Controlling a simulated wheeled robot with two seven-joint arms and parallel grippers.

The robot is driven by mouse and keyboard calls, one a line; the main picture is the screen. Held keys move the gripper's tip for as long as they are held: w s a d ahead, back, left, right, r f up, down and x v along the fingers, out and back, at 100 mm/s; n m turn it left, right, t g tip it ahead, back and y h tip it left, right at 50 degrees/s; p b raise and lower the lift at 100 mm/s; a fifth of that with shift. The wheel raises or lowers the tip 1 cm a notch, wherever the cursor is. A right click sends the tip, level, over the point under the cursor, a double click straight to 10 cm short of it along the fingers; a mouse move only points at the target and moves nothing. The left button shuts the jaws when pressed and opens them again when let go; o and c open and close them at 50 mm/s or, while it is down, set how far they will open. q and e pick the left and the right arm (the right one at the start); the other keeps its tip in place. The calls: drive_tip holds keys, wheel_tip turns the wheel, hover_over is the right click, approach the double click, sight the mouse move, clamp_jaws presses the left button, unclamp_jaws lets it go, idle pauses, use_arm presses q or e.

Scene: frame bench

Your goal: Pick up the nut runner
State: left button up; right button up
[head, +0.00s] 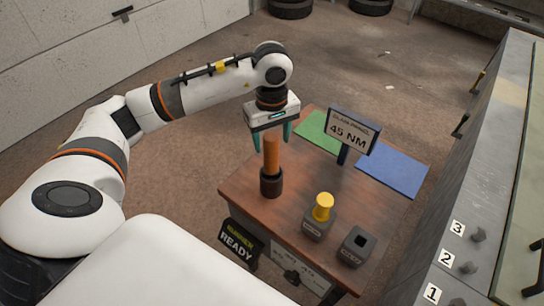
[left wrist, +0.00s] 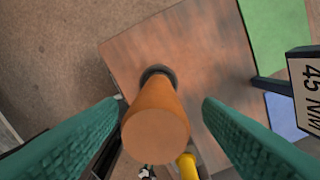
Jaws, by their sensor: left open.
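An upright orange cylinder with a wide dark base (head: 272,160), which looks like the nut runner, stands on the small brown table (head: 240,190). My left gripper (head: 271,138) is above it, pointing down, with its two teal fingers apart on either side of its top. In the left wrist view the orange top (left wrist: 156,135) lies between the open fingers, with visible gaps on both sides. A shorter yellow-topped piece (head: 323,205) sits in a dark labelled block near the table's front. My right gripper is not in view.
A sign reading 45 NM (head: 352,132) stands behind and right of the orange piece. A green mat (head: 318,130) and a blue mat (head: 393,170) lie at the back. A dark block with a square hole (head: 357,246) is at the front. A grey bench (head: 490,210) runs along the right.

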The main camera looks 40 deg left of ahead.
sight(271, 150)
use_arm(q)
drive_tip(key=f, duration=0.1)
drive_tip(key=f+p, duration=0.1)
drive_tip(key=f, duration=0.1)
drive_tip(key=shift+s+f, duration=0.2)
drive_tip(key=shift+s, duration=0.05)
drive_tip(key=shift+f, duration=0.25)
drive_tip(key=shift+w+f, duration=0.1)
drive_tip(key=c, duration=1.1)
drive_tip(key=shift+c, duration=0.3)
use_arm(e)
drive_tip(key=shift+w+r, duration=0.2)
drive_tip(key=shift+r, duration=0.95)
